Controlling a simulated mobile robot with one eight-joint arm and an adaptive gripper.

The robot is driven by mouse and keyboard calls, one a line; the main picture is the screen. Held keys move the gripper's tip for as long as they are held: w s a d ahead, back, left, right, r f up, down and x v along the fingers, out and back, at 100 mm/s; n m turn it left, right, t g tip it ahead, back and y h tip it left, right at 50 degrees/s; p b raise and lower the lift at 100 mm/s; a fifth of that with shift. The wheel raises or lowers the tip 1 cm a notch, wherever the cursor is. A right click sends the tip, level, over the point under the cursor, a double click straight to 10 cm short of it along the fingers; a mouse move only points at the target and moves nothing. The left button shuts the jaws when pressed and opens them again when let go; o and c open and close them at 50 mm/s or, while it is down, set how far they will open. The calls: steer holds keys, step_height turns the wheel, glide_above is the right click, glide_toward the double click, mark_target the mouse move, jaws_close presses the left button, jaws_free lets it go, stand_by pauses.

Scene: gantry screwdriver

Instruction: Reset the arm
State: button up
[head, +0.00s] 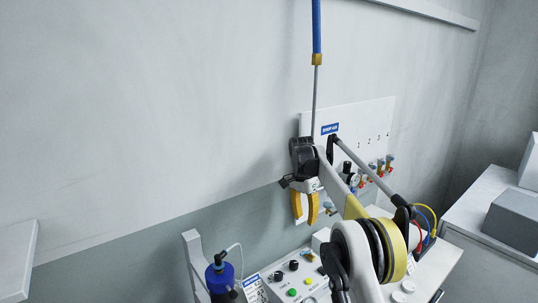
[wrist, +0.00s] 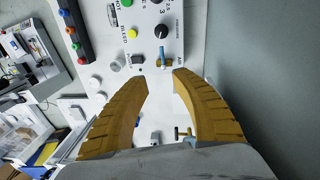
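My gripper (head: 305,219) points downward with its two yellow fingers apart, in front of the wall and above the bench. In the wrist view my gripper (wrist: 161,79) is open and nothing is between the fingers. My arm reaches in from the lower right and is bent, with its wrist up beside the white wall panel (head: 350,120). A blue hanging line (head: 317,28) with a yellow collar comes down from above. A thin grey rod (head: 315,90) runs below it, and its lower end is hidden behind my wrist.
A control box (head: 287,277) with coloured buttons lies below my gripper; its panel (wrist: 150,30) shows in the wrist view. A blue bottle (head: 220,277) stands left of it. Valves (head: 380,166) sit on the wall panel. A grey box (head: 515,220) is at right. The upper left is clear.

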steer(key=s+d+r+n+t, duration=0.3)
steer(key=s+r+n+t, duration=0.15)
steer(key=s+r, duration=1.35)
steer(key=s+d+f+n+t, duration=0.1)
steer(key=s+f, duration=0.4)
steer(key=s, duration=0.8)
steer(key=s+d+f+n+t+y, duration=0.1)
steer(key=s+f+n, duration=0.3)
steer(key=s, duration=0.8)
steer(key=shift+s+f+t, duration=0.4)
steer(key=shift+f+t, duration=0.1)
steer(key=shift+t, duration=0.25)
steer(key=shift+c, duration=0.2)
